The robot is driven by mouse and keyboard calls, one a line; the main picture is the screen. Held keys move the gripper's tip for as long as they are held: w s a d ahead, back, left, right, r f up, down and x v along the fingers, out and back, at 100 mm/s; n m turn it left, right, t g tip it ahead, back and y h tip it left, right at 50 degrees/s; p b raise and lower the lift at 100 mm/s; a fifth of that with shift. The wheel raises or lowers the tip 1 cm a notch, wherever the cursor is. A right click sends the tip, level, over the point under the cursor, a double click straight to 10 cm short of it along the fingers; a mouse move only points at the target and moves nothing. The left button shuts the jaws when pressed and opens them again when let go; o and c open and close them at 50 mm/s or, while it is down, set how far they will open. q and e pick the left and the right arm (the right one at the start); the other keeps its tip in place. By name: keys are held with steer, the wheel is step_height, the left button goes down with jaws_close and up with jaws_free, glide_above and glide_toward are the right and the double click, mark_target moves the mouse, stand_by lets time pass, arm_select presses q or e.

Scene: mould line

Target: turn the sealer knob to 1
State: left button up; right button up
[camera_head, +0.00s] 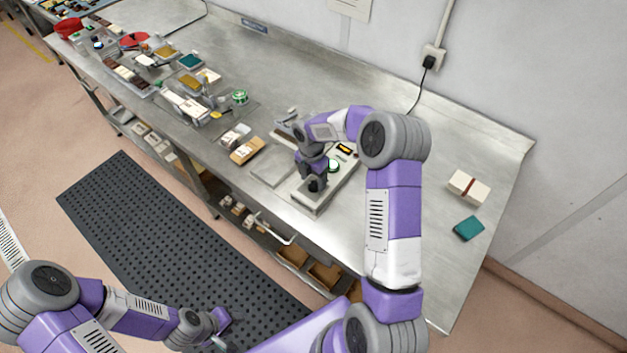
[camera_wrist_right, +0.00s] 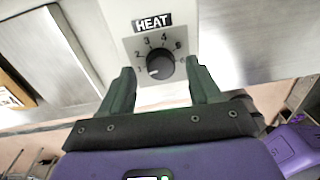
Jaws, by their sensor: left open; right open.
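The sealer (camera_head: 312,204) is a pale box near the front edge of the steel table. Its black knob (camera_wrist_right: 159,67) sits below a HEAT label (camera_wrist_right: 153,22) on a grey number dial (camera_wrist_right: 138,44) in the right wrist view. The knob's white mark points left and slightly down, at or close to the 1. My right gripper (camera_wrist_right: 161,70) is open, with one green finger on each side of the knob and visible gaps between; I cannot tell its depth. In the head view the right gripper hides the knob. My left gripper (camera_head: 220,340) is open, low over the floor mat, away from the table.
A grey plate (camera_head: 271,166) lies left of the sealer. A cream box with a red band (camera_head: 468,187) and a teal block (camera_head: 468,228) lie at the table's right end. Several moulds and boxes fill the left part. The dark mat (camera_head: 150,215) covers the floor in front.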

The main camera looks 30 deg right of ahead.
mark_target(313, 183)
step_height(313, 183, up, 6)
steer(key=shift+w, duration=0.1)
stand_by(0.6)
